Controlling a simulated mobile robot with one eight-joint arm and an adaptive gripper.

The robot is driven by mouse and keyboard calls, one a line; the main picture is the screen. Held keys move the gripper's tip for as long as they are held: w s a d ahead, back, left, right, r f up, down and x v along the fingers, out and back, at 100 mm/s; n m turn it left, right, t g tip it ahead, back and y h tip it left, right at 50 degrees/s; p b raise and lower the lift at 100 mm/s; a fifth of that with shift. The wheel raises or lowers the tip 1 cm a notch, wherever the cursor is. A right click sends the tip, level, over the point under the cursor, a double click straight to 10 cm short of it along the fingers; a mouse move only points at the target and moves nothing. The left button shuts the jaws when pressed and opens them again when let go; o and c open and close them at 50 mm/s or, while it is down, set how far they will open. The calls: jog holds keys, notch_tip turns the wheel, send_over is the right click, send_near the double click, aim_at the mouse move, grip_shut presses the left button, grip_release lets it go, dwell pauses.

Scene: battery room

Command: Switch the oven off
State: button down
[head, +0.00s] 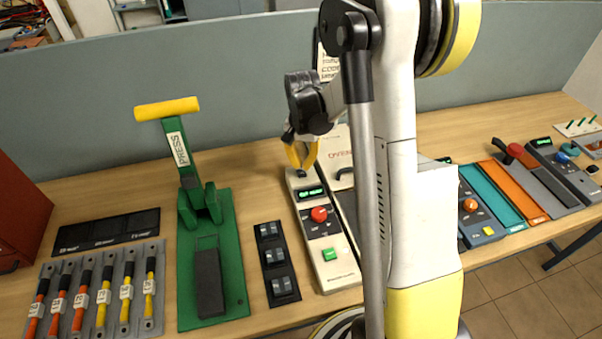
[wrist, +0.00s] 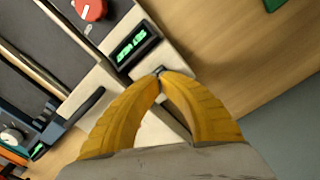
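The oven's pale control panel (head: 327,265) has a lit green display (head: 311,193), a red knob (head: 319,214) and a green button (head: 330,254). The oven box (head: 335,150), lettered OVEN, stands beside it, partly hidden by my arm. My gripper (head: 301,167) points down over the panel's far end, its yellow fingertips together. In the wrist view the fingertips (wrist: 160,74) meet right by a small dark piece at the panel's end, beside the display (wrist: 134,46). I cannot tell whether they touch it. The red knob (wrist: 90,9) shows beyond the display.
A green press (head: 213,255) with a yellow handle stands left of the panel. A black strip of switches (head: 277,263) lies between them. Several coloured-handled levers (head: 103,290) are at far left. Other panels (head: 515,190) lie at right. A grey partition (head: 230,85) stands behind.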

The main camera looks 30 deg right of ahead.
aim_at(302, 173)
jog(key=shift+f+b, duration=1.35)
jog(key=shift+f, duration=0.3)
dwell(0.6)
jog(key=shift+r, duration=0.1)
jog(key=shift+r+p, duration=2.3)
jog(key=shift+r, duration=1.15)
jog(key=s+a+r+n+t+b, duration=0.3)
jog(key=s+a+r+n+b, duration=0.15)
jog(key=s+a+r, duration=0.4)
jog(key=s+a+n+t+b, duration=0.2)
jog(key=s+a+n+t, duration=0.2)
jog(key=s+a, duration=0.3)
jog(key=shift+s+r+n, duration=0.2)
jog(key=shift+s+n, duration=0.15)
jog(key=shift+s, duration=0.85)
